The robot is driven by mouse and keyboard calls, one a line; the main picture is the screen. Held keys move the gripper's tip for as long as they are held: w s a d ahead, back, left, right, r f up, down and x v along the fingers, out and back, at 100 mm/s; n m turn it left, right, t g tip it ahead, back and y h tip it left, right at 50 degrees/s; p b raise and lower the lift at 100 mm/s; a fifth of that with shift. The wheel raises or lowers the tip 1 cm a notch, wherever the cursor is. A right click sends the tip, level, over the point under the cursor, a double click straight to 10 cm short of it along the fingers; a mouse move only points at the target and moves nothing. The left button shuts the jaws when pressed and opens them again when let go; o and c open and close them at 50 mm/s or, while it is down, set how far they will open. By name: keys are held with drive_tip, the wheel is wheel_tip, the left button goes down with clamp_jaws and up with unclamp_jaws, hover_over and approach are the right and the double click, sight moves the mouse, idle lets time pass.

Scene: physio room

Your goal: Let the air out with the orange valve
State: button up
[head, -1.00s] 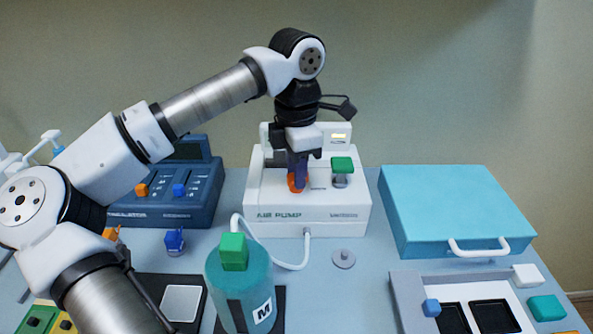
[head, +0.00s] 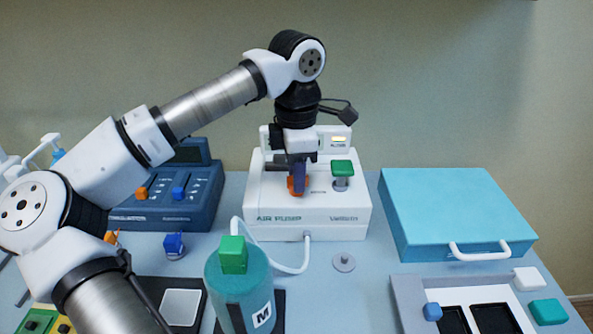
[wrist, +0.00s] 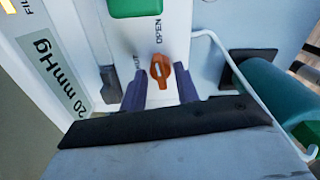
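The orange valve (wrist: 161,72) is a small knob on the white air pump (head: 340,218). In the wrist view its narrow end points toward the word OPEN, with a partly covered SHUT label to its left. In the head view the valve (head: 292,187) is partly hidden by my gripper (head: 298,186), which points down over it. In the wrist view my gripper (wrist: 161,88) has its two purple fingers apart, one on each side of the valve, with a gap on both sides. I cannot tell how deep the fingertips reach around it.
A green button (head: 342,168) stands on the pump right of the valve. A hose (head: 292,268) runs from the pump to a teal cuff (head: 238,295) in front. A blue case (head: 450,215) lies right, and a blue control box (head: 190,200) stands left.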

drive_tip(key=shift+r+b, duration=0.35)
drive_tip(key=shift+r, duration=3.4)
